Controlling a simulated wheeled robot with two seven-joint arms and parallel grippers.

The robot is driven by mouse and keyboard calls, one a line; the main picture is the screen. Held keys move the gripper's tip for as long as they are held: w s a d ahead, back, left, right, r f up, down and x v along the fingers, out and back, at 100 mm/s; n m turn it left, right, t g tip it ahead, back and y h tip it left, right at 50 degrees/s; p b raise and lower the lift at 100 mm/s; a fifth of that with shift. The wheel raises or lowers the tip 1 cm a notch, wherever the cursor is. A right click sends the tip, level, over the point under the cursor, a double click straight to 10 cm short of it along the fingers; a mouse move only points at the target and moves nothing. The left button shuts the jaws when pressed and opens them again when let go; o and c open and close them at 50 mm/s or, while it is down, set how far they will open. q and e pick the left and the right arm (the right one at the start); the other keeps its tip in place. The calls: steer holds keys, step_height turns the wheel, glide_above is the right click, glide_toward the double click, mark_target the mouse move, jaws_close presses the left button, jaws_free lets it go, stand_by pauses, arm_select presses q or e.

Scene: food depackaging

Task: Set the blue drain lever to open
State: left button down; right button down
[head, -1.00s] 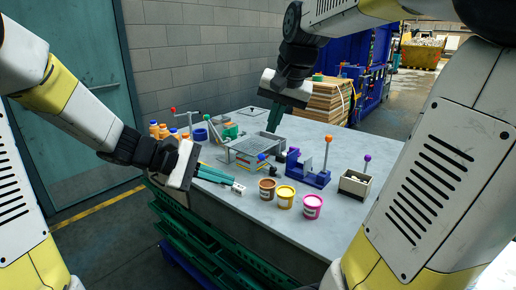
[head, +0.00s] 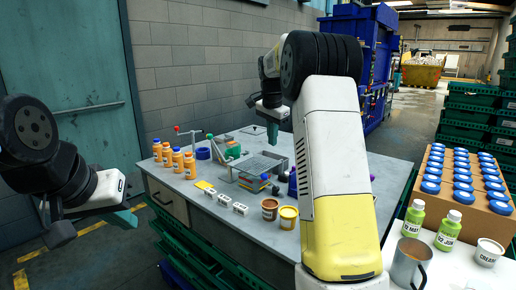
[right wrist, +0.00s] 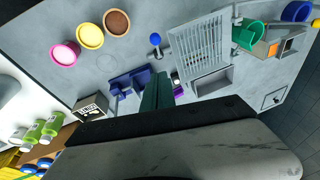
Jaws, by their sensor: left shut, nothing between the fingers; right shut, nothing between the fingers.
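The blue drain lever, with a round blue knob on a short stem, shows in the right wrist view (right wrist: 155,39) beside the grey slatted draining rack (right wrist: 200,55). In the head view, its small blue knob (head: 276,190) is at the rack's front right, close to my right arm. My right gripper (head: 272,133) is shut and empty above the far side of the table; its green fingers show in the right wrist view (right wrist: 157,92), apart from the lever. My left gripper (head: 122,221) is shut and empty, off the table's left end. The lever's exact setting is hard to tell.
Orange bottles (head: 177,160) and a red-knobbed lever (head: 177,129) stand at the table's left. Brown (head: 270,209) and yellow (head: 288,218) cups stand in front. A blue fixture (right wrist: 130,82) is near my right fingers. My right arm hides the table's right part.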

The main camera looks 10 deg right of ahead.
glide_above(265, 175)
steer(key=w+d, duration=0.1)
steer(key=d, duration=0.2)
step_height(265, 175, down, 9)
steer(key=shift+s+a+f, duration=0.2)
steer(key=shift+a+f, duration=0.8)
steer(key=shift+f, duration=0.15)
steer(key=shift+s+a+f, duration=0.35)
steer(key=shift+a+f, duration=0.2)
steer(key=shift+f, duration=0.1)
